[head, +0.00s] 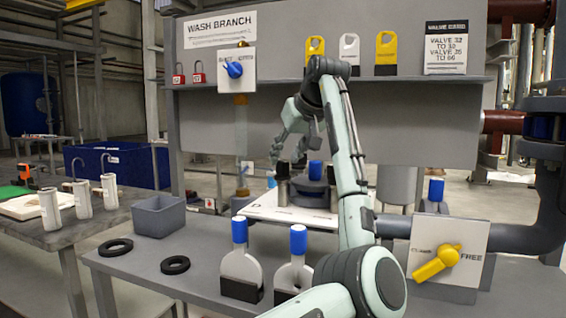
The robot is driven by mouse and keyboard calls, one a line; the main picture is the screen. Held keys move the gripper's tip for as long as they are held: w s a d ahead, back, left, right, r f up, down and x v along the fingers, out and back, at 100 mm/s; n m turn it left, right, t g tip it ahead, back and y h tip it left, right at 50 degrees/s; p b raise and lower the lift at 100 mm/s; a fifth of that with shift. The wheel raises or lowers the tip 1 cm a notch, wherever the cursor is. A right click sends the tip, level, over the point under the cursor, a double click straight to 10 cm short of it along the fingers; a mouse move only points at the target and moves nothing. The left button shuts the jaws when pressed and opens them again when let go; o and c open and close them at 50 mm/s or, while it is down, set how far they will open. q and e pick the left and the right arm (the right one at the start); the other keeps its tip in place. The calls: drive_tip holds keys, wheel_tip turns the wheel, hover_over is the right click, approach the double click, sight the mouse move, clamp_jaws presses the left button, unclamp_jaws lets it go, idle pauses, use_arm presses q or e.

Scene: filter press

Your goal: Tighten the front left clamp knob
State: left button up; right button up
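A white plate (262,208) lies on the grey bench at the middle, with a dark round body and a blue-topped part (315,170) behind it. A dark upright knob (283,190) stands at the plate's left side; it looks like the front left clamp knob. The right side of the plate is partly hidden by my arm. My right gripper is out of view.
Two blue-handled plates (241,270) (293,275) stand at the bench front. A yellow valve handle (436,262) is at right. A shelf panel (420,120) rises behind.

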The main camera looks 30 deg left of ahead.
sight(283, 161)
use_arm(q)
drive_tip(key=shift+x, duration=1.85)
clamp_jaws()
